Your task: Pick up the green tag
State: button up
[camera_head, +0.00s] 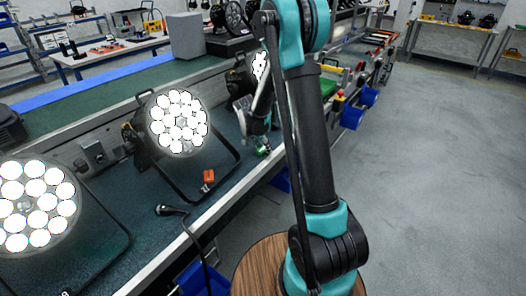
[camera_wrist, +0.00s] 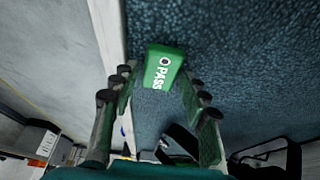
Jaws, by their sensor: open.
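In the head view the green tag (camera_head: 262,150) is a small green patch just below my gripper (camera_head: 257,138), near the bench's front edge. My arm hides part of the area beside it.
A black cable (camera_head: 172,211) hangs over the metal bench edge. Grey floor at right is free.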

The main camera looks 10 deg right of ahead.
jog(key=c, duration=0.7)
